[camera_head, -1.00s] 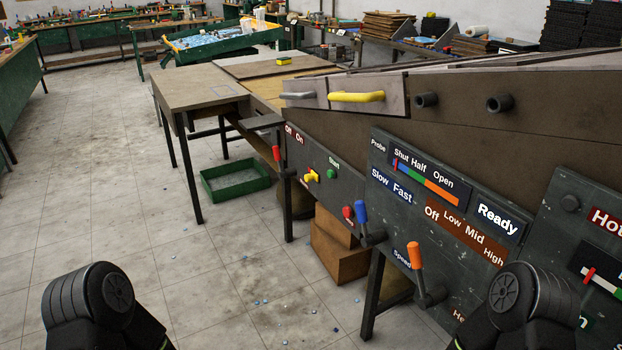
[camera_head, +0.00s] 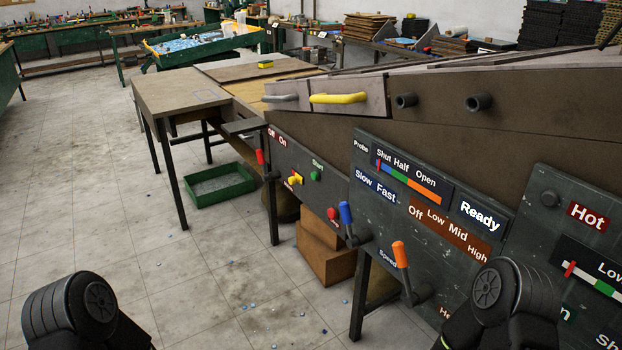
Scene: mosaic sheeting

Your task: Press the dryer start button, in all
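The dryer start button is a small green button (camera_head: 315,176) under a "Start" label on the dark panel (camera_head: 330,190) at the left end of the machine. It stands to the right of a yellow knob (camera_head: 295,180) and a red-handled "Off On" lever (camera_head: 260,157). A red knob (camera_head: 332,214) sits lower on the right. Dark parts of my arms show at the bottom left and bottom right, well away from the button. Neither gripper shows.
A blue-handled lever (camera_head: 346,213) and an orange-handled lever (camera_head: 400,254) stick out from the machine front. Cardboard boxes (camera_head: 326,262) and a green tray (camera_head: 219,186) lie on the floor below. A wooden table (camera_head: 180,92) adjoins the machine. Open floor lies to the left.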

